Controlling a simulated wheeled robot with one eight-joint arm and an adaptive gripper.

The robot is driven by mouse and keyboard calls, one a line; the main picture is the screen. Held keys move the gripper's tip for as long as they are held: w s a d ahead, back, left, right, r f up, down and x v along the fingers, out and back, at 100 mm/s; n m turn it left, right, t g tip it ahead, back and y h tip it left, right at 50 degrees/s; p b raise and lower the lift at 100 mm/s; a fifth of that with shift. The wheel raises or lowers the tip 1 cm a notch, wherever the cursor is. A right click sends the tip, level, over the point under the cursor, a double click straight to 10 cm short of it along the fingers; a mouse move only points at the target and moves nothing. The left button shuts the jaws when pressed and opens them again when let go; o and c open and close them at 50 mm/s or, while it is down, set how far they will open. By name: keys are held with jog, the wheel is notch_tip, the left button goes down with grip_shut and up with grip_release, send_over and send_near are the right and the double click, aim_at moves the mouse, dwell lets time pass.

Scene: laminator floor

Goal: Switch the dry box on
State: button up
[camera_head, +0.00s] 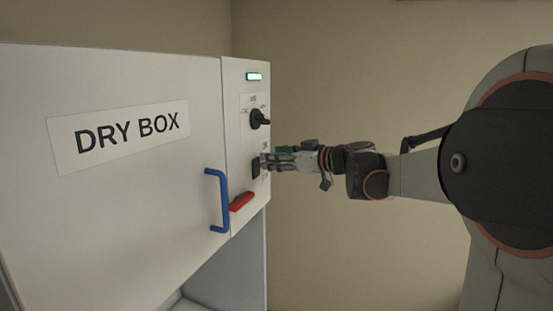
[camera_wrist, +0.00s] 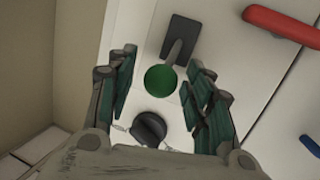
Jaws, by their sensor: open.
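The dry box (camera_head: 120,220) is a white cabinet with a "DRY BOX" label on its door. Its side panel holds a switch with a black plate (camera_wrist: 184,26), also in the head view (camera_head: 256,168). A grey lever sticks out of the plate and ends in a green ball (camera_wrist: 160,78). My gripper (camera_wrist: 162,62) is open, its green-padded fingers on either side of the lever and ball, with gaps visible on both sides. In the head view my gripper (camera_head: 267,162) is close in front of the panel, and the lever is mostly hidden by the fingers.
A black rotary knob (camera_head: 259,119) is above the switch and shows in the wrist view (camera_wrist: 149,127). A lit display (camera_head: 254,76) is at the panel top. A red bar (camera_head: 241,202) and blue door handle (camera_head: 222,198) are lower left. Right of the panel is a bare wall.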

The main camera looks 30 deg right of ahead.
jog(key=v, duration=0.7)
jog(key=shift+s, duration=0.15)
